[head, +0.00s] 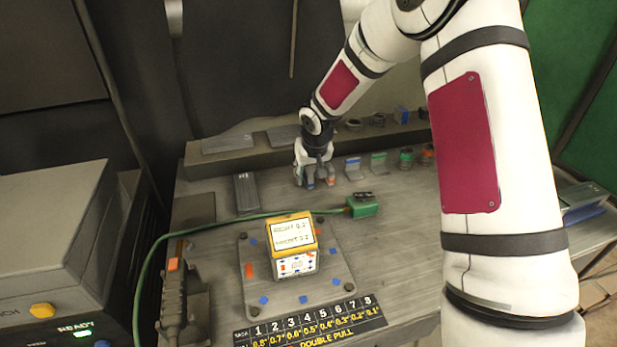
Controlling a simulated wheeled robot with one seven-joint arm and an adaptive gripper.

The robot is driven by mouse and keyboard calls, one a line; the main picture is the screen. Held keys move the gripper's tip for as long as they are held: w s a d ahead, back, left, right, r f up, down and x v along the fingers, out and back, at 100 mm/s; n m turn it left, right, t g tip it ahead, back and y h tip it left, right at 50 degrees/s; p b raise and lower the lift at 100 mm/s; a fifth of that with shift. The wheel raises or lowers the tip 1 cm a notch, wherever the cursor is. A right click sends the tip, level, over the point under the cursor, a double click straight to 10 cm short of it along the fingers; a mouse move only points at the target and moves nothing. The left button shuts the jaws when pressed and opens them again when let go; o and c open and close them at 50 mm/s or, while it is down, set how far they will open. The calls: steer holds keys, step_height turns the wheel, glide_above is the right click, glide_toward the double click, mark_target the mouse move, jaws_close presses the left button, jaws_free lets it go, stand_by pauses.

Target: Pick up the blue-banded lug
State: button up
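My gripper (318,178) points down at the back of the grey bench, left of a row of small fittings. Its dark fingers are low, near the bench top. A small blue patch shows at the left fingertip and an orange patch at the right one. I cannot tell whether they belong to the fingers or to lugs there. A grey L-shaped lug with a blue band (353,168) stands upright just right of my gripper, apart from it. A similar lug with a green band (379,163) stands further right. Whether my fingers hold anything is too small to tell.
A yellow-topped box (295,235) sits on a grey plate (262,285) at the front. A green cable runs to a green connector (363,206). A raised ledge (232,158) runs behind.

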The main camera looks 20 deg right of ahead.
steer(key=shift+w+f, duration=0.1)
steer(key=shift+f, duration=0.05)
jaws_close()
